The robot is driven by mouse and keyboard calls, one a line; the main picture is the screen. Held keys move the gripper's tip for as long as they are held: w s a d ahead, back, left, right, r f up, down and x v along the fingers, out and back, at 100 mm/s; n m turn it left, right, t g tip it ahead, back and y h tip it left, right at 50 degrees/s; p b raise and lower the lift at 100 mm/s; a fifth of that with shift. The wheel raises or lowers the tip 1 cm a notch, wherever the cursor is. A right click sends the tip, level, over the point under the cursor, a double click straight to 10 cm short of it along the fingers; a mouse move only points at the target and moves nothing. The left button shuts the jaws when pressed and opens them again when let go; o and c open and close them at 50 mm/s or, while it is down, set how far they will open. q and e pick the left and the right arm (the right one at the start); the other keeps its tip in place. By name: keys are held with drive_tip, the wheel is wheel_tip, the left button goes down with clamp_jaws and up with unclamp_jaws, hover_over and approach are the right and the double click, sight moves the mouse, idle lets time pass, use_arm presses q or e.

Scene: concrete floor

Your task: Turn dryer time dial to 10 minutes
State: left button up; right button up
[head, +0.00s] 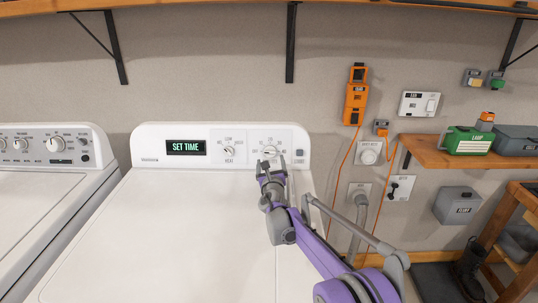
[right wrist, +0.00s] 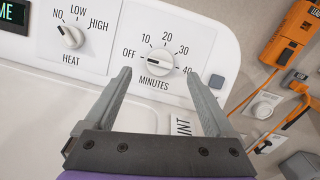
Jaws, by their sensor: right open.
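The dryer's time dial (right wrist: 159,60) is a white knob marked MINUTES, with labels OFF, 10, 20, 30 and 40 around it. In the head view the right gripper (head: 271,168) partly covers the dial (head: 269,151). The dryer display (head: 186,148) reads SET TIME. My left gripper is not in view.
The heat dial (head: 229,151) sits left of the time dial on the white dryer panel (head: 145,147). A washer (head: 50,160) stands at the left. A wooden shelf (head: 430,152) with a green box (head: 468,141) is on the right wall. The dryer top is clear.

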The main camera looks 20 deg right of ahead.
sight(270, 152)
drive_tip(key=x, duration=0.6)
drive_tip(key=shift+w+d, duration=0.1)
drive_tip(key=c, duration=1.4)
